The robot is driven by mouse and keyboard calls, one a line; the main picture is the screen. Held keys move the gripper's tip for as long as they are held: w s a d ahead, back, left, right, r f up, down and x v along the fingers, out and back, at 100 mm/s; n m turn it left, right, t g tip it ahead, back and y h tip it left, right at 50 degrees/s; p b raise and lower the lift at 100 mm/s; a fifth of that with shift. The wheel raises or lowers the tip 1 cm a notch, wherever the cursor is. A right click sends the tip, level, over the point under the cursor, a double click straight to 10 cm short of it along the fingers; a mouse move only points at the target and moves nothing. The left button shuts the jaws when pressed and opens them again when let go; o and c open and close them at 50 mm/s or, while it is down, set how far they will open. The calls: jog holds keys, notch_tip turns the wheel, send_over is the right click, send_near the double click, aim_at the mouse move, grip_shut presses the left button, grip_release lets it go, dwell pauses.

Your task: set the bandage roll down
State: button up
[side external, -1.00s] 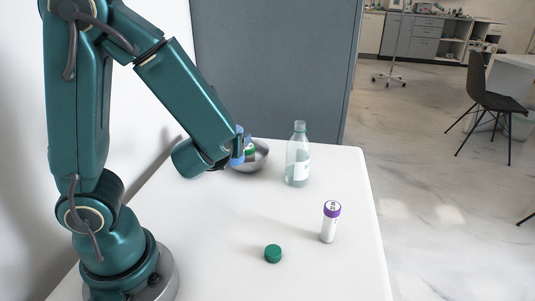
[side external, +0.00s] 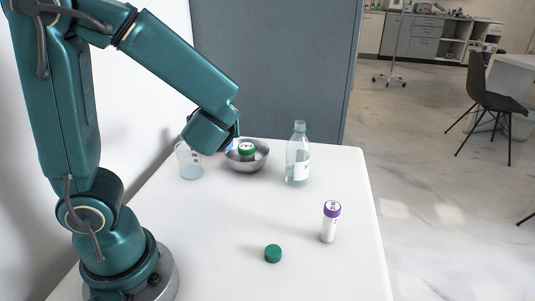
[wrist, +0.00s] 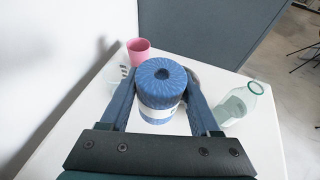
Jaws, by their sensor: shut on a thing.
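The bandage roll (wrist: 160,82) is blue with a white band around its lower part. In the wrist view it stands upright between the two fingers of my gripper (wrist: 161,92), which is shut on it. In the side external view my gripper is mostly hidden behind my wrist, and only a small bit of blue (side external: 229,146) shows left of the metal bowl (side external: 262,160). I cannot tell whether the roll's underside touches the white table (side external: 320,270).
A green-capped vial (side external: 247,150) is in the bowl. A clear beaker (side external: 189,163) stands left of it and a clear bottle (side external: 298,158) right. A pink cup (wrist: 138,50) is beyond the roll. A purple-capped tube (side external: 330,224) and green cap (side external: 273,254) are nearer the front.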

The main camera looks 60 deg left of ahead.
jog(key=shift+s+f+n+g, duration=0.3)
jog(key=shift+n+g, duration=0.1)
jog(key=s+d+f+n+g+h, duration=0.4)
jog(key=s+d+n+g+h, duration=0.1)
jog(key=n+g, duration=0.45)
jog(key=s+d+f+n+g+h, duration=0.3)
jog(key=s+d+n+g+h, duration=0.15)
jog(key=n+g, duration=0.55)
jog(key=w+d+r+n+t+h, duration=0.2)
jog(key=w+d+n+t+h, duration=0.1)
jog(key=d+n+h, duration=0.65)
jog(key=w+d+r+n+t+h, duration=0.2)
jog(key=w+r+n+t+h, duration=0.5)
jog(key=w+n, duration=0.25)
jog(key=shift+m+t+y, duration=0.25)
jog(key=shift+t+y, duration=0.2)
jog(key=shift+y, duration=0.15)
jog(key=d+f, duration=0.3)
jog(key=f, duration=0.1)
jog(key=s+d+f, duration=0.1)
jog(key=d+f, duration=0.2)
jog(key=d, duration=0.1)
jog(key=d+f, duration=0.4)
jog(key=shift+s+d+f, duration=0.1)
jog(key=shift+s+f, duration=0.1)
jog(key=shift+f, duration=0.15)
jog(key=shift+d+f, duration=0.1)
jog(key=shift+f, duration=2)
